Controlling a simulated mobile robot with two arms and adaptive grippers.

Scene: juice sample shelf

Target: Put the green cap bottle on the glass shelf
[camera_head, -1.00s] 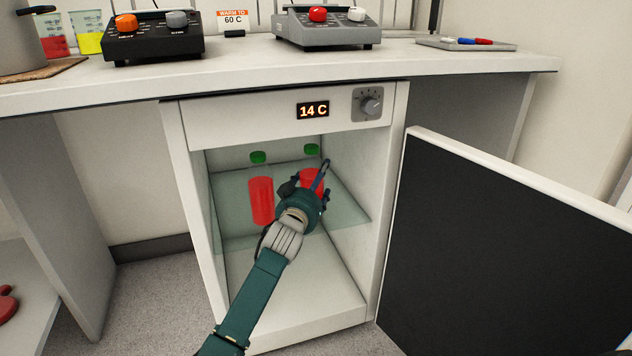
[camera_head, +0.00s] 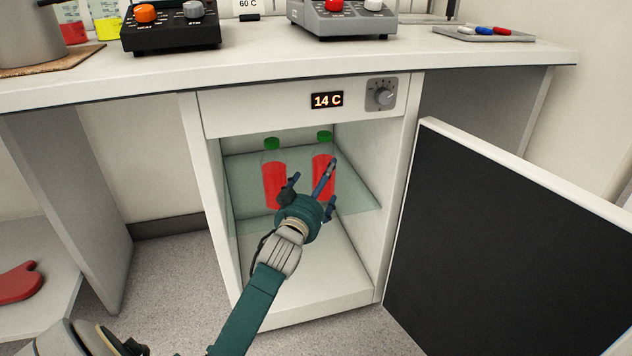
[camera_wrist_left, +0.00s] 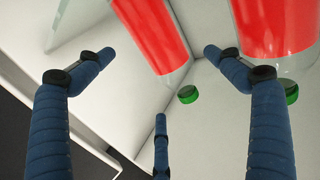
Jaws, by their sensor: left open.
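Two clear bottles of red liquid with green caps stand upright side by side on the glass shelf (camera_head: 352,197) in the open cabinet: a left bottle (camera_head: 274,183) and a right bottle (camera_head: 322,168). My left gripper (camera_head: 314,183) is open and empty in front of them, its fingers covering part of the right bottle in the head view. In the left wrist view both bottles show upside down beyond the spread fingers (camera_wrist_left: 150,85), with green caps (camera_wrist_left: 188,94) pointing down. No finger is shut on a bottle. My right gripper is not in view.
The cabinet door (camera_head: 510,250) stands open at the right. Cabinet side walls flank the shelf, and the cabinet floor (camera_head: 320,285) below is clear. The counter (camera_head: 300,62) above holds a pot (camera_head: 28,35), two control devices and a tray of small coloured items.

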